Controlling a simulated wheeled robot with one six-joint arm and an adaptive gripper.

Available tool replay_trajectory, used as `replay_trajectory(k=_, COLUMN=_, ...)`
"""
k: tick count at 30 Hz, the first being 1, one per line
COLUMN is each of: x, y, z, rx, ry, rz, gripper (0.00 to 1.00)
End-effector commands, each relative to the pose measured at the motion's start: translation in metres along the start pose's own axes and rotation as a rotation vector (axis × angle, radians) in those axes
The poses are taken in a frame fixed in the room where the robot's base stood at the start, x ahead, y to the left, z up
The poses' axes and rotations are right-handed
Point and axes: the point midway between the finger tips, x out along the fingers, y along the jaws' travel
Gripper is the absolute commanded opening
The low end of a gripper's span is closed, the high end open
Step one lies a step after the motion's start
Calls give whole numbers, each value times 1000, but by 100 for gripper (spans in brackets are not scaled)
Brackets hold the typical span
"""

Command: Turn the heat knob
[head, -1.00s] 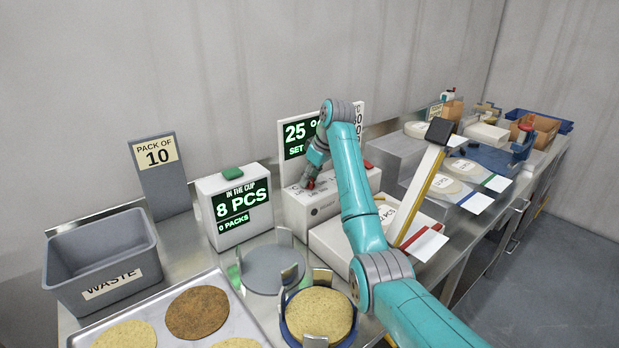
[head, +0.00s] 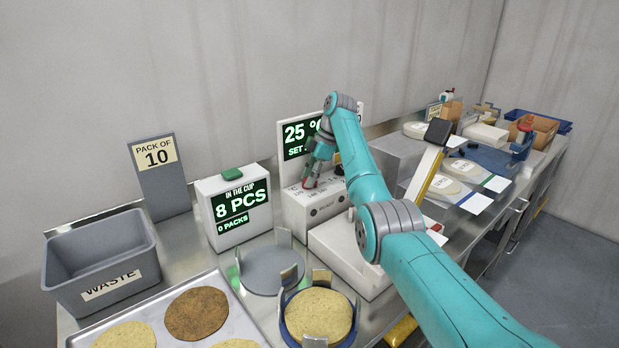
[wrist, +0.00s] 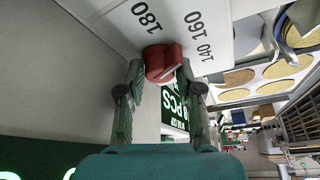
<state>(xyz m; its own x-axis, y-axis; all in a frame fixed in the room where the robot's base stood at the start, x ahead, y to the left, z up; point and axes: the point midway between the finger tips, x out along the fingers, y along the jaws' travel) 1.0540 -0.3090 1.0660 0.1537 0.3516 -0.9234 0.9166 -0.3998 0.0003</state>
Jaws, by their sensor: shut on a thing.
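The red heat knob (wrist: 160,62) sits on the white heater box, beside printed numbers 140, 160 and 180. In the head view, a little red of the knob (head: 309,184) shows under my gripper (head: 311,174). My gripper, also seen in the wrist view (wrist: 160,70), is shut on the knob, with a green finger on each side. The white heater box (head: 318,208) stands against the wall, and its display (head: 297,138) reads 25 °. My arm hides the right end of the box and part of the display.
A counter box (head: 238,207) reading 8 PCS stands left of the heater. A pronged cup (head: 265,270) stands in front.

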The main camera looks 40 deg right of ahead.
Motion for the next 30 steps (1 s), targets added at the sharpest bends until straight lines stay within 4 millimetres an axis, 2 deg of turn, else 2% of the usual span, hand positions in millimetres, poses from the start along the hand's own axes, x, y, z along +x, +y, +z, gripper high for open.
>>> replay_trajectory(k=9, x=2, y=0, z=2, rx=-107, ry=-2, rz=-50, gripper=0)
replay_trajectory(k=25, x=2, y=0, z=2, rx=-129, ry=-3, rz=-58, gripper=0)
replay_trajectory(k=26, x=2, y=0, z=2, rx=-129, ry=-3, rz=-58, gripper=37)
replay_trajectory(k=28, x=2, y=0, z=2, rx=-129, ry=-3, rz=-58, gripper=55)
replay_trajectory(k=29, x=1, y=0, z=2, rx=-129, ry=-2, rz=-57, gripper=59)
replay_trajectory(k=30, x=1, y=0, z=2, rx=-130, ry=-2, rz=-57, gripper=59)
